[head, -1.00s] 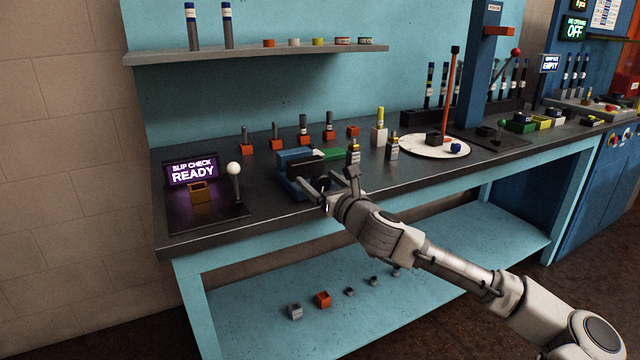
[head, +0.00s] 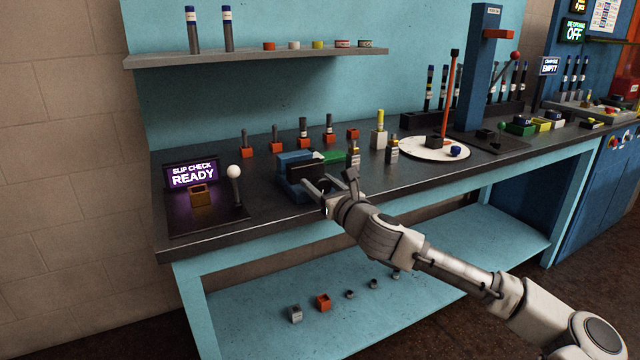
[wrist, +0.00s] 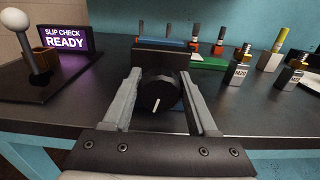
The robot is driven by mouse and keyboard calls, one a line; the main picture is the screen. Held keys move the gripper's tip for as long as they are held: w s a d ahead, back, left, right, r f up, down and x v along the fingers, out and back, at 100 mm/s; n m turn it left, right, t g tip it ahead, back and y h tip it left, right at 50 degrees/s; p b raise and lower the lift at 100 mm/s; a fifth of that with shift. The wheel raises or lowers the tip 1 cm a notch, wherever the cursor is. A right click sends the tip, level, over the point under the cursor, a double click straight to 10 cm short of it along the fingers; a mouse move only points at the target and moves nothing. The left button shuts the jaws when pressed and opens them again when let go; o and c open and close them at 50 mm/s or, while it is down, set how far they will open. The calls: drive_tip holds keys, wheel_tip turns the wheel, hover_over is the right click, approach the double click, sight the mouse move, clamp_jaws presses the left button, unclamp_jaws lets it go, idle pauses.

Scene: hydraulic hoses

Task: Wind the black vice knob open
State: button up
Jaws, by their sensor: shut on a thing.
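The black vice knob (wrist: 159,92) shows in the wrist view as a round knob with a white line, the line tilted slightly right of upright. My gripper (wrist: 160,88) has one finger on each side of the knob and is shut on it. In the head view my gripper (head: 326,190) is at the front of the blue vice (head: 296,180), and the knob is hidden there. The vice's dark jaw block (wrist: 160,58) stands behind the knob in the wrist view.
A slip check stand (head: 192,175) reading READY and a white-balled lever (head: 234,172) stand left of the vice. A green block (head: 334,157) and brass-topped fittings (head: 391,150) are at right. Several hose ends stand behind. The bench front is clear.

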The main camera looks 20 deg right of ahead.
drive_tip(key=shift+r, duration=0.1)
drive_tip(key=n+p, duration=0.1)
drive_tip(key=n, duration=0.2)
drive_tip(key=shift+a+n+p, duration=0.1)
drive_tip(key=shift+n+p, duration=0.5)
drive_tip(key=shift+n, duration=0.8)
